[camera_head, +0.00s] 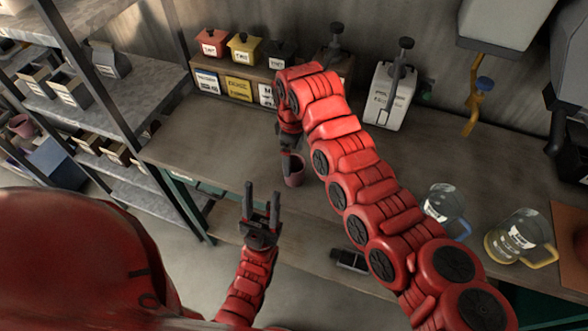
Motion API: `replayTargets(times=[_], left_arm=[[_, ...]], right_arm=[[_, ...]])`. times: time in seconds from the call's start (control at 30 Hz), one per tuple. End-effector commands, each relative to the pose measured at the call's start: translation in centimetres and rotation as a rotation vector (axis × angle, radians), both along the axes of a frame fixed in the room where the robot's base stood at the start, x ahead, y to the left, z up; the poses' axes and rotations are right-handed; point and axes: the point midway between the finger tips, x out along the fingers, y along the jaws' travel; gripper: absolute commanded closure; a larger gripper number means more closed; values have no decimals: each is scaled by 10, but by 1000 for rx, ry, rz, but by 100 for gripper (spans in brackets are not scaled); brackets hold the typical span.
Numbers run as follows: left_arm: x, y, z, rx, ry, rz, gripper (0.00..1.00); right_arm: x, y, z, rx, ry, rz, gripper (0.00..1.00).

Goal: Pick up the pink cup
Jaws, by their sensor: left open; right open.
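Labelled boxes and lidded canisters (244,48) stand at the counter's back. A white dispenser (390,97) stands behind my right arm. Two glass jugs (445,207) (515,237) are at the right. Metal shelves (85,95) with bins stand at the left.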

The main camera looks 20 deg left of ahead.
Motion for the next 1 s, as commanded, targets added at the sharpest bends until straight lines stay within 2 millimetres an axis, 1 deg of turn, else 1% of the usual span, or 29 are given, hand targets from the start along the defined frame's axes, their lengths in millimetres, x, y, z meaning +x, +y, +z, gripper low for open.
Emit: replayTargets(times=[0.17,0.27,0.37,0.4,0.5,0.6,0.73,0.77,0.8,0.87,1.0], left_arm=[[0,0,7,0,0,0,50],[0,0,18,0,0,0,50],[0,0,31,0,0,0,50],[0,0,33,0,0,0,50],[0,0,36,0,0,0,50],[0,0,35,0,0,0,50],[0,0,34,0,0,0,50],[0,0,34,0,0,0,50],[0,0,34,0,0,0,50],[0,0,34,0,0,0,50],[0,0,34,0,0,0,50]], right_arm=[[-1,0,-8,-2,2,1,0],[-1,-1,-16,-4,6,1,0],[-1,-2,-30,-6,7,1,0],[0,-1,-38,-4,5,2,0],[0,-2,-53,-4,4,1,0],[2,-1,-58,1,0,0,0],[2,-1,-58,1,-1,0,0],[2,-1,-58,1,-1,0,4],[2,-1,-58,1,-1,0,11],[2,-1,-58,1,0,0,22],[2,-1,-58,1,0,0,47]])
